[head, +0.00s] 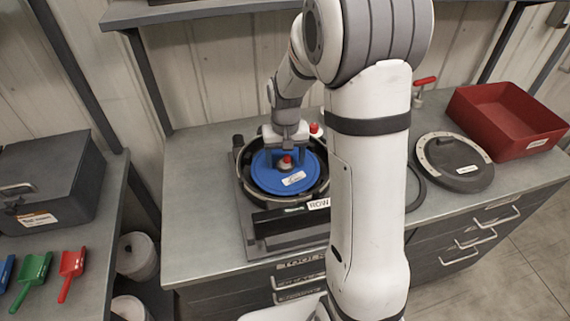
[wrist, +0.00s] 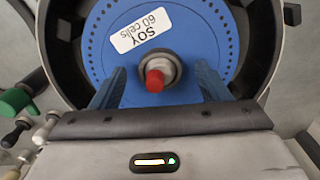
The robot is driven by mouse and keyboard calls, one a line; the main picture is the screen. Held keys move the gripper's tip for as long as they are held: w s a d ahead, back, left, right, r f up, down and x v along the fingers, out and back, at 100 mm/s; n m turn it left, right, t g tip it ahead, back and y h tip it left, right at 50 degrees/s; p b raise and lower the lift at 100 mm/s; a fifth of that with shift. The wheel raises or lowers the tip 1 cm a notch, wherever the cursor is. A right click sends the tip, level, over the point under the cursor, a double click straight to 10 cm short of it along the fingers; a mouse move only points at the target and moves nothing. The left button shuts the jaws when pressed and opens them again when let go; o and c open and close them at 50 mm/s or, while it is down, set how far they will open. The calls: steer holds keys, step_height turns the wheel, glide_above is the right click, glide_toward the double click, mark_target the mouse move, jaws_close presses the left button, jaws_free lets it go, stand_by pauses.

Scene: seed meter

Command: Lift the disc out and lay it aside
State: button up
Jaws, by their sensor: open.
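The blue disc (head: 271,183) lies inside the round dark housing of the seed meter (head: 246,207) on the bench. In the wrist view the disc (wrist: 98,44) carries a white label reading "SOY 60 cells" and a ring of small holes. A hub with a red tip (wrist: 155,79) stands at its centre. My gripper (head: 287,158) is over the disc, its fingers pointing down. In the wrist view my gripper (wrist: 158,80) is open, with one finger on each side of the hub. I cannot tell whether the fingers touch it.
A dark round cover (head: 455,160) with a pale rim lies on the bench at right, beside a red bin (head: 510,125). A grey box (head: 50,180) and several coloured scoops (head: 33,274) are on the left bench. Bare bench (head: 190,190) shows left of the meter.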

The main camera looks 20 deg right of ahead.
steer(key=shift+f, duration=0.85)
steer(key=shift+c, duration=0.3)
steer(key=c, duration=1)
steer(key=shift+r, duration=0.1)
step_height(320, 180, up, 10)
steer(key=shift+f+b, duration=0.1)
steer(key=shift+b, duration=0.6)
steer(key=shift+r, duration=0.25)
step_height(320, 180, up, 7)
steer(key=p, duration=0.5)
steer(key=shift+f, duration=0.15)
